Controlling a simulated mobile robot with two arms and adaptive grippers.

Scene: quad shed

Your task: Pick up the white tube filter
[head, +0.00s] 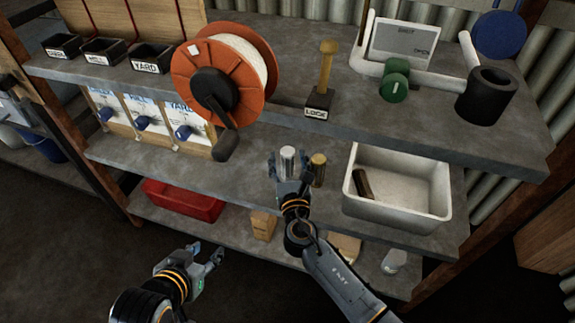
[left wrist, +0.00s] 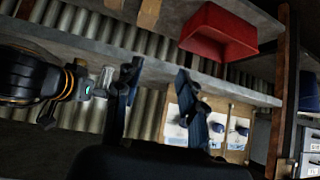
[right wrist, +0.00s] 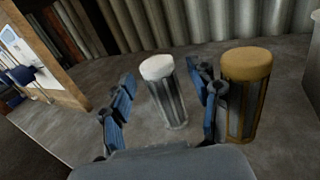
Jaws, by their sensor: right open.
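The white tube filter (head: 288,161) is a short upright cylinder with a white top, standing on the middle shelf. In the right wrist view the white tube filter (right wrist: 166,92) stands between the two fingers of my right gripper (right wrist: 162,105), with a gap on the left side. The right gripper (head: 287,172) is open at the filter. A similar yellow-brown tube filter (right wrist: 243,95) stands just right of it, close to the right finger; it also shows in the head view (head: 318,168). My left gripper (head: 215,257) is open and empty, low in front of the shelves.
A white bin (head: 397,216) holding a brown piece stands right of the filters. The upper shelf carries an orange reel (head: 225,75), a LOCK block (head: 319,102) and a black cup (head: 486,95). A red tray (head: 183,200) sits on the lower shelf.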

